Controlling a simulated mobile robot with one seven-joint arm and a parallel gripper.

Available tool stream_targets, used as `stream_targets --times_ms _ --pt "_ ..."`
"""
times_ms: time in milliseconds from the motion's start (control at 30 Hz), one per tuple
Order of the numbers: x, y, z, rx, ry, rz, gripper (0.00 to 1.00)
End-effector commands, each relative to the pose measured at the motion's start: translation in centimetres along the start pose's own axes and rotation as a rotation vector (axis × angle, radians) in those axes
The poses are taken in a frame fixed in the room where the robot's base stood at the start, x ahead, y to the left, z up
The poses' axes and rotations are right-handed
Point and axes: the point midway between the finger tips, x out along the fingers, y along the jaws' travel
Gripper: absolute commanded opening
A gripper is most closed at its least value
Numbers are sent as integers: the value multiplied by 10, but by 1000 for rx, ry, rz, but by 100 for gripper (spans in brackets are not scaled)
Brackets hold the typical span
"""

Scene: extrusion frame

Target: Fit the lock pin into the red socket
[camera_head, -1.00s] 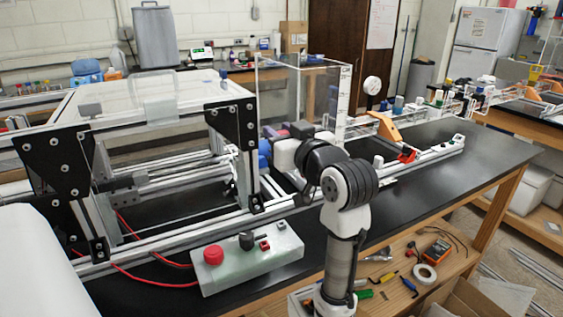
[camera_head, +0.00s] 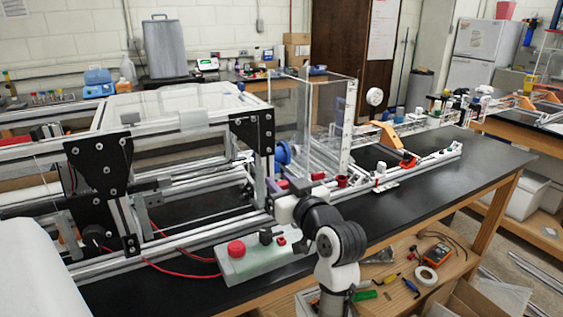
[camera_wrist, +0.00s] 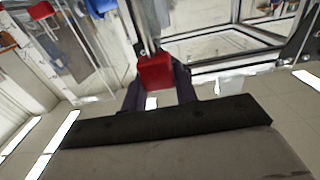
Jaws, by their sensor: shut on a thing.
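My gripper (camera_wrist: 160,95) shows in the wrist view with its dark fingers on either side of a red block (camera_wrist: 155,72). The block appears to be the head of the lock pin, and a grey rod-like part shows beyond it. I cannot tell whether that part belongs to the pin. A small red round cup (camera_head: 342,181), which may be the red socket, stands on the bench right of my wrist. I see no pin inside it.
The aluminium extrusion frame (camera_head: 190,178) with black corner plates fills the left of the bench. A control box with a red button (camera_head: 236,248) sits in front. Clear panels (camera_head: 325,125) stand behind my gripper. An orange bracket (camera_head: 388,134) is farther right.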

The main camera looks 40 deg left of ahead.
Motion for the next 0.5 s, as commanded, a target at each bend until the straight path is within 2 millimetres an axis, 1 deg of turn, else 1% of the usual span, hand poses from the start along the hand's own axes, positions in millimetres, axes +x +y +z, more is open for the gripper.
stream_targets --times_ms 133,500 --pt "-1 0 6 -1 -1 2 6" --pt "-1 0 5 -2 -1 2 6"
